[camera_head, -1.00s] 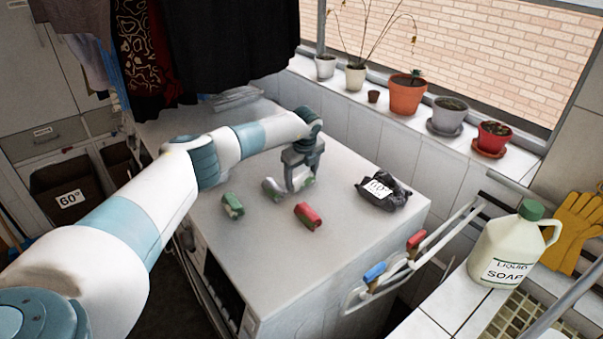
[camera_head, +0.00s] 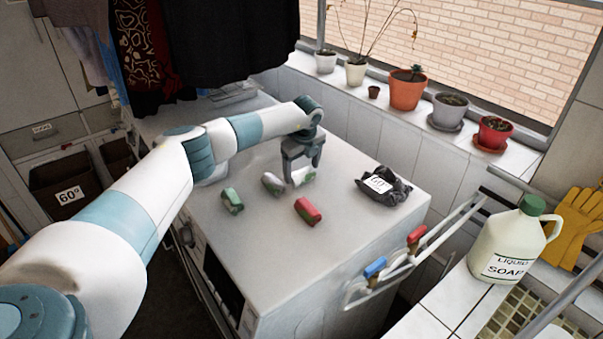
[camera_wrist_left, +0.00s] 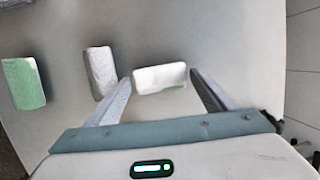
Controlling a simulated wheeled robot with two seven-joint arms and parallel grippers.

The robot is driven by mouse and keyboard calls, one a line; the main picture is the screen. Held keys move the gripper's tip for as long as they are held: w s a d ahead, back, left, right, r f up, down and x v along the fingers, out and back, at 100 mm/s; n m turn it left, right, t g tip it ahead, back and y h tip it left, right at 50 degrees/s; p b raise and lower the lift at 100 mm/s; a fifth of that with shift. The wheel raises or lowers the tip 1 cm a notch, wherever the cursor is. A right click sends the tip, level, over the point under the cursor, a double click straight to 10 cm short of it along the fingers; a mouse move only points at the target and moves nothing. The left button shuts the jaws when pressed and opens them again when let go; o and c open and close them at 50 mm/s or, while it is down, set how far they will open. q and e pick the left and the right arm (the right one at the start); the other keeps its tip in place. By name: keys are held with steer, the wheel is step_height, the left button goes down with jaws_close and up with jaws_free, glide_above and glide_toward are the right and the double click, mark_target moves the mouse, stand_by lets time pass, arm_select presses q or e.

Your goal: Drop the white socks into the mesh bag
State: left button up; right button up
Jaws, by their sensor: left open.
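Two small white rolls, seemingly the white socks, lie on the pale appliance top. One white roll (camera_head: 272,184) lies left of my left gripper (camera_head: 303,168). The other white roll (camera_head: 303,176), with some green on it, lies at the fingertips. In the left wrist view, this second roll (camera_wrist_left: 160,78) sits between the open fingers (camera_wrist_left: 160,92), and the first roll (camera_wrist_left: 100,72) lies outside the left finger. The black mesh bag (camera_head: 395,194), with a white 60° label, lies to the right, crumpled; its opening is unclear. My right gripper is not in view.
A green roll (camera_head: 232,202) and a red roll (camera_head: 307,211) lie nearby on the top. Dark clothes (camera_head: 230,45) hang behind. Potted plants line the windowsill (camera_head: 335,85). A rack with red and blue clips (camera_head: 375,268) stands at the front right, beside a soap jug (camera_head: 508,245).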

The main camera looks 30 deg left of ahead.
arm_select(q)
steer(key=b+v, duration=0.5)
steer(key=v, duration=0.5)
steer(key=shift+r, duration=0.2)
